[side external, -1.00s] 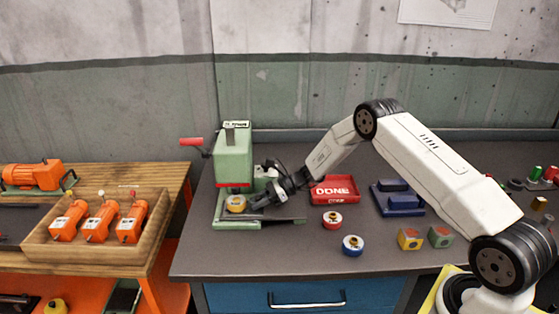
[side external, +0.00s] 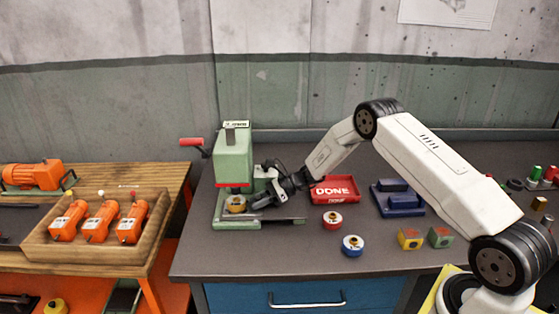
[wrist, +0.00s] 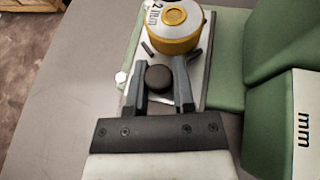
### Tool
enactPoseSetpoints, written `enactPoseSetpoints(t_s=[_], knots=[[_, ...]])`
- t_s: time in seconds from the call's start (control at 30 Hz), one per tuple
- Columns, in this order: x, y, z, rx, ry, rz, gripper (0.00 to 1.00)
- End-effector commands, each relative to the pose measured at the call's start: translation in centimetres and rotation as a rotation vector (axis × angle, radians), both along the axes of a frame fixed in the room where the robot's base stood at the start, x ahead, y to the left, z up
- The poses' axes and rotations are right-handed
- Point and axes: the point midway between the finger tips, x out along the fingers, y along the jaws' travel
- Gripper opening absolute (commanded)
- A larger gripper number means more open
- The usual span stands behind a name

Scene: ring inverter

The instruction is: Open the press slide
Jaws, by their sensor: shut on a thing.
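The green press (side external: 233,160) stands at the left of the bench, with a red-handled lever on its left. Its slide carries a yellow ring with a white top (side external: 236,204), low at the front of the press; the ring also shows in the wrist view (wrist: 174,26). The slide's plate (wrist: 132,50) lies under the ring. A dark round knob (wrist: 158,78) stands just in front of the ring. My gripper (wrist: 160,72) is shut on this knob, one finger on each side. In the side view my gripper (side external: 258,201) sits just right of the ring.
A red DONE tray (side external: 335,190) stands behind and right of my gripper.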

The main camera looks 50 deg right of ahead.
Motion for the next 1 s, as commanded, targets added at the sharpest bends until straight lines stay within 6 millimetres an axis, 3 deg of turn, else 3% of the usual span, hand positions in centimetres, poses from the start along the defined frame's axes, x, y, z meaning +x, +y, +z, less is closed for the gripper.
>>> enactPoseSetpoints(t_s=[0.37, 0.8, 1.0], knots=[[-0.7, -0.9, 0.0, 0.0, 0.0, 0.0, 0.0], [-7.1, -7.3, 0.0, 0.0, 0.002, -0.005, 0.0], [-8.5, -8.6, 0.0, -0.001, 0.001, -0.002, 0.0]])
